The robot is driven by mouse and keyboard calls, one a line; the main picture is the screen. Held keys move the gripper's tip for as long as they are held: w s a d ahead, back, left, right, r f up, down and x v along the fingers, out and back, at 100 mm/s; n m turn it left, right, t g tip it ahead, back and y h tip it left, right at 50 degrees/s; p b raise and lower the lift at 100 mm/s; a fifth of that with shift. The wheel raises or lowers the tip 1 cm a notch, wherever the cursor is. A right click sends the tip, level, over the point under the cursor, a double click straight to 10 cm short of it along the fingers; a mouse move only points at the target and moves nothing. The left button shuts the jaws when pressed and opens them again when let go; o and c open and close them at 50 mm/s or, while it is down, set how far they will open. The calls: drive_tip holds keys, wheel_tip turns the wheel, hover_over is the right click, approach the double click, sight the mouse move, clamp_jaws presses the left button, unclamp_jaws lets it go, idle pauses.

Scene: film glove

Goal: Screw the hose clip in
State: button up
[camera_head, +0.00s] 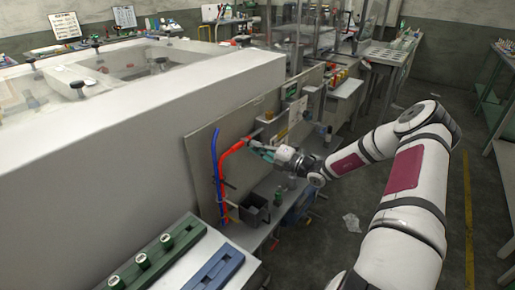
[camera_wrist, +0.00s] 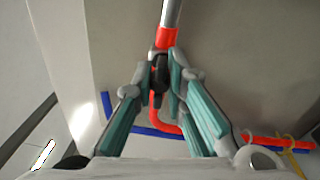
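The hose clip (camera_wrist: 160,74) looks like a small dark piece at the lower end of a red hose cuff, in the middle of the wrist view. The red hose (camera_wrist: 166,38) fits over a grey metal pipe (camera_wrist: 172,12). My gripper (camera_wrist: 158,70) has teal-padded fingers that converge on the dark piece, one on each side, and look closed on it. In the head view my gripper (camera_head: 260,149) is at the red hose's upper end (camera_head: 234,148), beside the panel. The clip is too small to make out there, and its screw cannot be told clearly.
A blue hose (camera_head: 215,160) hangs left of the red one on the grey panel (camera_head: 203,150). A dark bin (camera_head: 254,209) stands below on a shelf. A large white machine housing (camera_head: 150,115) fills the left. Open floor (camera_head: 345,195) lies under my arm.

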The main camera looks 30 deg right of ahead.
drive_tip(key=o, duration=0.5)
drive_tip(key=shift+c, duration=0.2)
drive_tip(key=v, duration=1.2)
